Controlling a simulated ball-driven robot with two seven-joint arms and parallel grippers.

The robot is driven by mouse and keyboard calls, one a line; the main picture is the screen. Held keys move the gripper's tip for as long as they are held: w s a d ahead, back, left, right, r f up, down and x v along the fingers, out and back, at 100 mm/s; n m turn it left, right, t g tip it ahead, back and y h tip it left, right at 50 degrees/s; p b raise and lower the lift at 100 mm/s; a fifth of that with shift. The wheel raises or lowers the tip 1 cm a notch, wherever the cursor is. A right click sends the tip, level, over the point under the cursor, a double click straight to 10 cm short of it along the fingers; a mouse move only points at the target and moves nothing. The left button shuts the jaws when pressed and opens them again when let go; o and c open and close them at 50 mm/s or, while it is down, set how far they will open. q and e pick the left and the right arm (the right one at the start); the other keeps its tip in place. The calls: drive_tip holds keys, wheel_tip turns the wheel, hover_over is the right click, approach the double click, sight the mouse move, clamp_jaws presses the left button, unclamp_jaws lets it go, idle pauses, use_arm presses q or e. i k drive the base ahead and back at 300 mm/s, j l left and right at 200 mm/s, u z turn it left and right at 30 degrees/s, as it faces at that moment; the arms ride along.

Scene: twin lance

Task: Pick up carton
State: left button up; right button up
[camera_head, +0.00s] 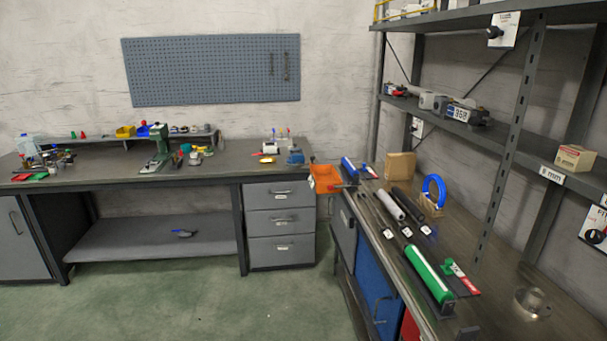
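Two box-like things could be the carton. A small tan carton (575,158) with dark printing stands on the metal shelf at the right, above a label reading like "9 mm". A plain brown box (400,165) stands upright at the back of the right-hand workbench, near the wall. Nothing touches either box. Neither of my grippers shows in the head view.
The right workbench (505,290) holds a green cylinder (428,274), dark and grey rods, a blue ring (434,188) and a metal round part (531,302). A shelf post (508,140) rises beside them. The left bench (110,172) is cluttered. The green floor is clear.

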sight(398, 166)
drive_tip(key=i, duration=0.65)
drive_tip(key=i+j+z, duration=0.1)
drive_tip(key=i, duration=0.55)
drive_tip(key=i+j+z, duration=0.1)
drive_tip(key=i+z, duration=0.2)
drive_tip(key=z, duration=0.15)
drive_tip(key=i+j+z, duration=0.2)
drive_tip(key=z, duration=0.25)
drive_tip(key=i+j+z, duration=0.3)
drive_tip(key=z, duration=0.15)
drive_tip(key=i, duration=0.05)
